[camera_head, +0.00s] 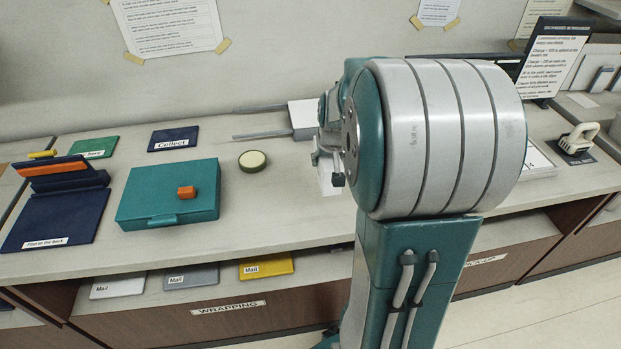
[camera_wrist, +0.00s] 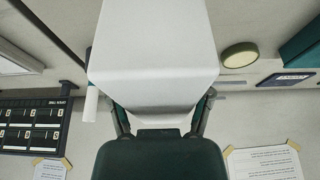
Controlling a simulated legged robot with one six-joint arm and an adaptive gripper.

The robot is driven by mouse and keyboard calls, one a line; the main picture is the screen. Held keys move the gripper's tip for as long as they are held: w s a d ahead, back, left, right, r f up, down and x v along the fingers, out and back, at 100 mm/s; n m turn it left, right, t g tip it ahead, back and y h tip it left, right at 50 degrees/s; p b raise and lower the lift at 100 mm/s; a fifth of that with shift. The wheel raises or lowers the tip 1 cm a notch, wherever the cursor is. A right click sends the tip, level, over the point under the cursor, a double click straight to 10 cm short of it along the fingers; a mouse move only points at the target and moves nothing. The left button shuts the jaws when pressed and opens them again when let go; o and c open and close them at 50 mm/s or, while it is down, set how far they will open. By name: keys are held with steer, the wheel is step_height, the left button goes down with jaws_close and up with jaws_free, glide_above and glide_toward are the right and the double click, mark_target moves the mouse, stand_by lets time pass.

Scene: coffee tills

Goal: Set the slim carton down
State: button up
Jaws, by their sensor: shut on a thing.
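The slim carton is a plain white box (camera_wrist: 152,55) that fills the upper middle of the wrist view. My gripper (camera_wrist: 161,112) is shut on it, with a finger at each side. In the head view my gripper (camera_head: 328,142) is over the back part of the counter, mostly hidden behind my arm. A white piece (camera_head: 331,178) shows below it, apparently part of the carton. I cannot tell whether the carton's lower end touches the counter (camera_head: 285,205).
A teal box (camera_head: 150,205) with an orange knob, a round green-rimmed disc (camera_head: 252,161) and a "Collect" plate (camera_head: 173,138) lie to the left. A white block with grey bars (camera_head: 302,118) stands behind. A card stand (camera_head: 551,60) is at right. Bare counter lies before the disc.

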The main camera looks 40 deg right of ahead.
steer(key=w+f, duration=0.1)
steer(key=w+a+f, duration=0.1)
steer(key=f, duration=0.1)
steer(key=w+f, duration=0.1)
steer(key=shift+w+a+f, duration=0.2)
steer(key=shift+a+f, duration=0.05)
steer(key=shift+f, duration=0.05)
steer(key=f, duration=0.4)
steer(key=shift+w+a, duration=0.15)
steer(key=shift+w, duration=0.2)
steer(key=o, duration=1.3)
steer(key=v, duration=1.2)
steer(key=shift+s+a+r+n+t+y, duration=0.3)
steer(key=shift+s+a+r+n, duration=0.8)
steer(key=shift+s+a, duration=1.95)
steer(key=shift+s+a+r+n+t+y, duration=0.3)
steer(key=shift+s+a+r+n, duration=0.35)
steer(key=shift+s+a+r, duration=1.6)
steer(key=shift+s+a+r+n+t+y, duration=0.2)
steer(key=shift+s+a+r+n+y, duration=0.45)
steer(key=shift+s+a, duration=3.2)
